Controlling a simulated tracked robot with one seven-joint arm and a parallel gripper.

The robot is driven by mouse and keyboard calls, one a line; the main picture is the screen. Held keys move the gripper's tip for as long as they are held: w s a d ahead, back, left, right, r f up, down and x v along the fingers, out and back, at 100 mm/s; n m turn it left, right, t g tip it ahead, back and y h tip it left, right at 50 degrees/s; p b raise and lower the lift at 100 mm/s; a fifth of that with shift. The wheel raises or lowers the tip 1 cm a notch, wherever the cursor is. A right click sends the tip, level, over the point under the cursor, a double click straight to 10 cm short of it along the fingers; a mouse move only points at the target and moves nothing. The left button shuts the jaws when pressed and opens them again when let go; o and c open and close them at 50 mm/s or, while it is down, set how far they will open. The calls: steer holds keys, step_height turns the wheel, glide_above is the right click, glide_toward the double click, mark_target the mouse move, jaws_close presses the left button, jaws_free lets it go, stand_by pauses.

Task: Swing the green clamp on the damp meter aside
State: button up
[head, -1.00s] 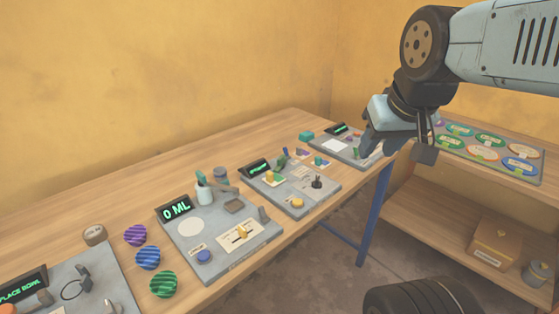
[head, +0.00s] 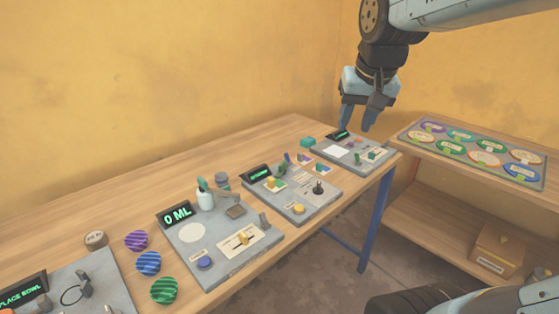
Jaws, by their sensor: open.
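The far grey board (head: 360,160), at the back end of the long bench, has a small dark display (head: 341,135) and a white square pad. A small green part (head: 374,155) at its right side looks like the green clamp; its exact shape and swing position are too small to tell. No readable label confirms that this board is the damp meter. My gripper (head: 356,126) hangs above the far board with its fingers pointing down, open and empty. It appears clear of the green part, up and to its left in the picture.
A teal block (head: 307,142) lies beside the far board. A tray of coloured discs (head: 410,137) sits on the right shelf.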

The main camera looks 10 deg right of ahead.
steer(key=w+a+f+m+g, duration=0.1)
steer(key=w+a+f, duration=0.1)
steer(key=w, duration=0.6)
steer(key=w+a+f+m+g, duration=0.1)
steer(key=w+a, duration=0.1)
steer(key=w, duration=0.6)
steer(key=m+g, duration=0.2)
steer(key=m, duration=0.1)
glide_above(282, 163)
step_height(282, 163, down, 12)
steer(key=f, duration=0.1)
step_height(282, 163, down, 13)
steer(key=shift+d+r, duration=0.1)
steer(key=shift+c, duration=0.3)
jaws_close()
